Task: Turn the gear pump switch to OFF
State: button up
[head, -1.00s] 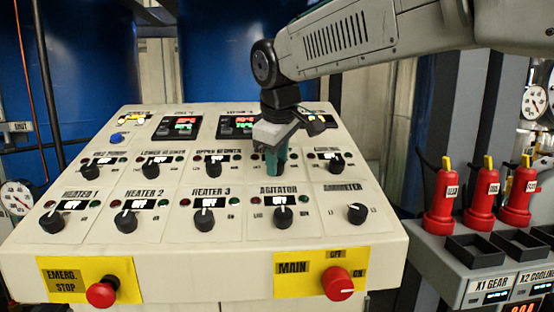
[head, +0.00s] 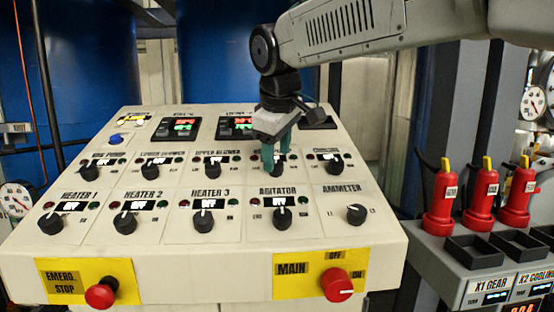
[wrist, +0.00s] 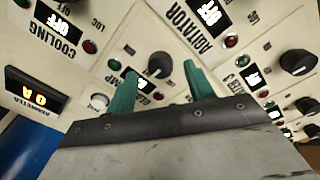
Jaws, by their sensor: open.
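The gear pump switch is a black rotary knob (head: 275,169) in the upper row of the cream panel, between the upper blower and cooling knobs. In the wrist view this knob (wrist: 160,65) shows between and just beyond my two green fingertips.
The cooling knob (head: 335,167) is close on the right and the upper blower knob (head: 213,170) on the left. The agitator knob (head: 283,218) is in front. A red main switch (head: 337,285) and emergency stop (head: 101,293) are on the front edge.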

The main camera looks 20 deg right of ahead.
jog(key=v, duration=0.5)
jog(key=shift+s+r, duration=0.1)
jog(key=shift+r, duration=0.1)
jog(key=shift+d, duration=0.1)
